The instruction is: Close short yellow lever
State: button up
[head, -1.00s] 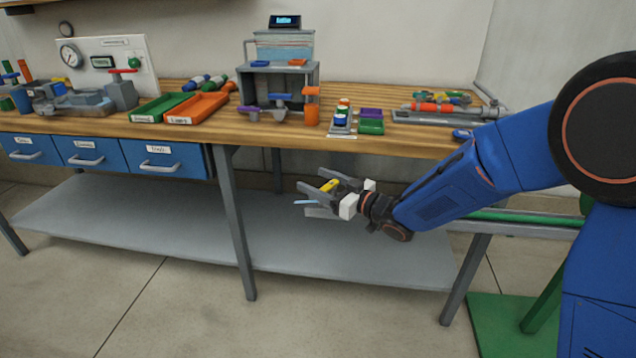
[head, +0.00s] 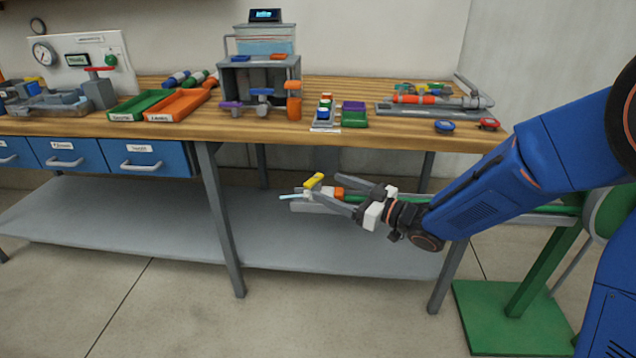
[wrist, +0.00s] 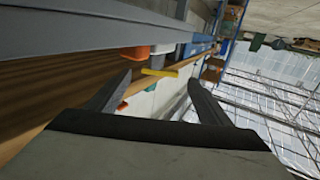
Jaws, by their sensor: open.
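A short yellow lever (head: 314,181) sits near the left end of a pipe below the front edge of the bench. An orange piece (head: 338,193) is beside it. My gripper (head: 325,186) is open, its fingers pointing left towards the lever. In the wrist view, the yellow lever (wrist: 160,72) shows as a flat bar between and slightly beyond the fingertips of my gripper (wrist: 160,80). I cannot tell whether a finger touches it. In the head view, the fingers partly cover the pipe around the lever.
A green pipe (head: 470,205) runs right under the wooden benchtop (head: 400,137). A grey lower shelf (head: 330,245) lies beneath my gripper. A bench leg (head: 222,225) stands to the left. A green stand (head: 540,275) is at the right. The benchtop holds trays, bottles and valve parts.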

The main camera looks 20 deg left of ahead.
jog(key=v, duration=0.7)
